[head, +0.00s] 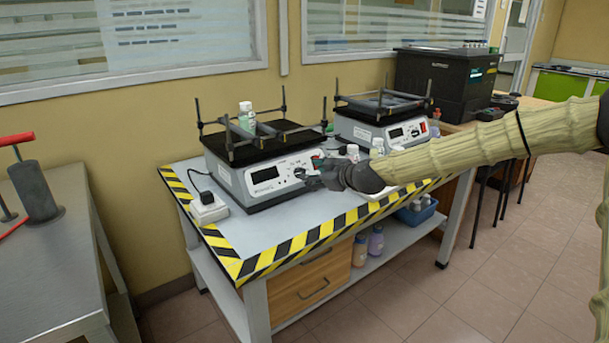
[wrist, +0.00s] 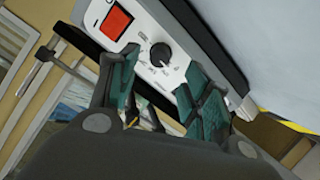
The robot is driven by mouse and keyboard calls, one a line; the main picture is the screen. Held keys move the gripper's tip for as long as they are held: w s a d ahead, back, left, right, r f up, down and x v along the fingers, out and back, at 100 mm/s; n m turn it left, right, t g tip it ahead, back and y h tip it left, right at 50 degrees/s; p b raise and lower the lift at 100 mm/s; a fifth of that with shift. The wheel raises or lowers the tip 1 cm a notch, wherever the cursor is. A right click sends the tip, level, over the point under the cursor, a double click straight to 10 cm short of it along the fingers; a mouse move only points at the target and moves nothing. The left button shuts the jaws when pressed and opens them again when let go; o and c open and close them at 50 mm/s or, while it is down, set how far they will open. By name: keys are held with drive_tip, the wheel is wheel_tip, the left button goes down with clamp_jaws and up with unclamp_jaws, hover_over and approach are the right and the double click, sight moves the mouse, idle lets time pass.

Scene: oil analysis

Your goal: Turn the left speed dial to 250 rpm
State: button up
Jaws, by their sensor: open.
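The left shaker (head: 266,172) stands on the striped table, with a small display and a dial on its front panel. The black speed dial (wrist: 160,55) shows in the wrist view beside a red switch (wrist: 110,22); in the head view the dial (head: 299,173) is just left of my fingers. My gripper (head: 318,175) is in front of the panel's right part. In the wrist view my gripper (wrist: 160,92) is open, with teal finger pads on either side of the dial's line. The dial appears beyond the fingertips, apart from them. The dial's exact setting is too small to read.
A green-white bottle (head: 247,118) stands on the left shaker's platform. A second shaker (head: 382,122) stands to the right behind my arm. A white power block (head: 208,209) lies at the table's left. The striped table front (head: 300,240) is clear.

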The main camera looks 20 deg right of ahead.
sight(303, 172)
drive_tip(key=shift+b+x, duration=0.4)
drive_tip(key=shift+x, duration=2.6)
drive_tip(key=c, duration=1.1)
